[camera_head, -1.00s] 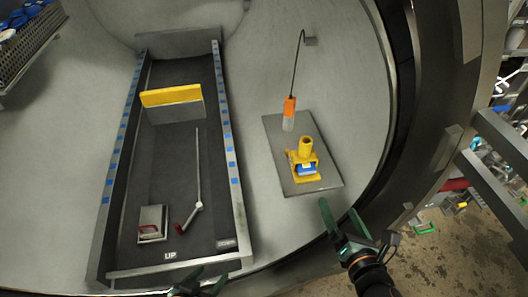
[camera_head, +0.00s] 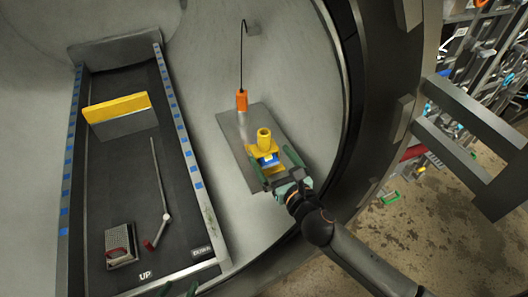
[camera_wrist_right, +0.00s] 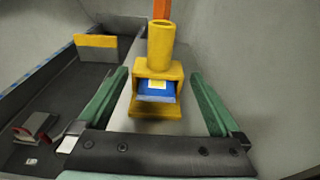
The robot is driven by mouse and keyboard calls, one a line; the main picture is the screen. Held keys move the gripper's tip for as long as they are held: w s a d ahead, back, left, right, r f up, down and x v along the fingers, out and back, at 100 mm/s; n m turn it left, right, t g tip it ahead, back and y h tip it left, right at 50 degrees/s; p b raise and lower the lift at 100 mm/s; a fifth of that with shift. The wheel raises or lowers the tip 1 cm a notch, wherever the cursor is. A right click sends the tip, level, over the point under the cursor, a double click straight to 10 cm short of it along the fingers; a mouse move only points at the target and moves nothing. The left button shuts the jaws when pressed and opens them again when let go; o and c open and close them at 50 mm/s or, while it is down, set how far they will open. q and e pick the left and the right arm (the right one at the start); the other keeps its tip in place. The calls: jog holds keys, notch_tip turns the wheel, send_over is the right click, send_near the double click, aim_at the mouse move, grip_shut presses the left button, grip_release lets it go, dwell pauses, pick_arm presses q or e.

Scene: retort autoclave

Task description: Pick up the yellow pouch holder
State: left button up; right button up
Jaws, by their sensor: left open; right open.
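The yellow pouch holder (camera_head: 264,146) stands on a grey plate (camera_head: 236,133) inside the round chamber. It has a tube on top and a blue pouch with a pale label in its open front, clear in the right wrist view (camera_wrist_right: 160,70). My right gripper (camera_head: 277,170) is open at the front of the holder. In the right wrist view its green fingers (camera_wrist_right: 160,92) reach toward the holder, one on each side, with gaps and no visible contact. My left gripper (camera_head: 178,290) shows only as green fingertips at the bottom edge.
An orange-topped probe (camera_head: 241,102) on a cable stands behind the holder on the plate. Left of it is a long dark tray (camera_head: 188,165) with a yellow-topped divider (camera_head: 118,108), a thin rod (camera_head: 158,180) and a red-handled block (camera_head: 120,245). The chamber rim curves close on the right.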

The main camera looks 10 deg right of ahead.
aim_at(267, 152)
jog(key=x, duration=0.4)
jog(key=shift+w+a, duration=0.2)
jog(key=shift+w, duration=0.05)
jog(key=c, duration=1.4)
jog(key=shift+r, duration=0.1)
